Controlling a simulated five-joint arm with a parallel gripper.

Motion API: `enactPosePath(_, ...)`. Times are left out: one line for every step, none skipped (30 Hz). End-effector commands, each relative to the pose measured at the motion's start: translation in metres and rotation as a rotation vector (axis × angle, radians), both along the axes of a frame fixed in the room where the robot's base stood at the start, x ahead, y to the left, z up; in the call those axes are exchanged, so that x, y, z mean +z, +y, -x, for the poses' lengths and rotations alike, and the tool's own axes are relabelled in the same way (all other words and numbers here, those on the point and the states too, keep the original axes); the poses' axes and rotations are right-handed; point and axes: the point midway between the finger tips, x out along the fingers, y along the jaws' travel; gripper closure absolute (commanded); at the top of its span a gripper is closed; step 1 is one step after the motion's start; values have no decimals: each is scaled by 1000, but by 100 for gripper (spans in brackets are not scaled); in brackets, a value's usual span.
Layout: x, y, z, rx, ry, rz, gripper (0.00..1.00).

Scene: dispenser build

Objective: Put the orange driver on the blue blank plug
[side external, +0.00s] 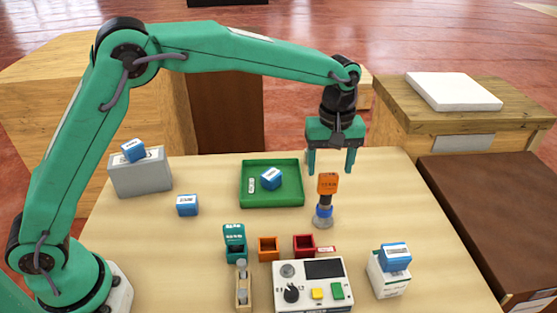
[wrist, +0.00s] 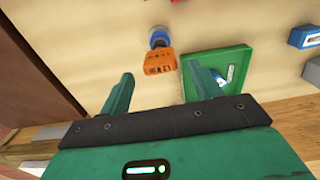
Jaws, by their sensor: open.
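The orange driver (side external: 327,184) stands upright on the table with its dark shaft down in a round grey-blue base (side external: 323,218). My gripper (side external: 331,171) is open and empty just above it, with one finger on each side of the driver in the picture. In the wrist view the driver (wrist: 160,63) shows beyond and between my fingertips (wrist: 159,72). Several labelled blue blocks are in sight: on a grey box (side external: 133,150), on the table (side external: 187,205), in the green tray (side external: 271,178) and on a white box (side external: 395,256). I cannot tell which is the blank plug.
The green tray (side external: 257,201) lies left of the driver. Teal (side external: 235,250), orange (side external: 268,249) and red (side external: 304,246) bins stand in front, near a control box (side external: 325,298) with buttons. The grey box (side external: 145,178) is at the back left. The table right of the driver is clear.

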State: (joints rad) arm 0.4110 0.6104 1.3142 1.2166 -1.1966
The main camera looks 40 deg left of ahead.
Motion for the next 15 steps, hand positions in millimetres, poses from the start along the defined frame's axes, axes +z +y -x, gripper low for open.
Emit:
enactPosePath(9, 0, -1, 0, -3, 1, 37)
enactPosePath(15, 0, -1, 0, -3, 1, 37)
enactPosePath(21, 0, -1, 0, -3, 1, 37)
enactPosePath(26, 0, 0, 0, -2, 1, 37)
enactPosePath(31, 0, -1, 0, -3, 1, 37)
enactPosePath(37, 0, -1, 0, -3, 1, 37)
enactPosePath(41, 0, 0, 0, -3, 1, 37)
enactPosePath(45, 0, 0, 0, -3, 1, 37)
enactPosePath(49, 0, 0, 0, -2, 1, 37)
enactPosePath(52, 0, -1, 0, -2, 1, 37)
enactPosePath(55, 0, 0, 0, -2, 1, 37)
enactPosePath(58, 0, 0, 0, -1, 1, 37)
enactPosePath(61, 0, 0, 0, -1, 0, 37)
enactPosePath(62, 0, 0, 0, -1, 1, 37)
enactPosePath(64, 0, 0, 0, -1, 1, 37)
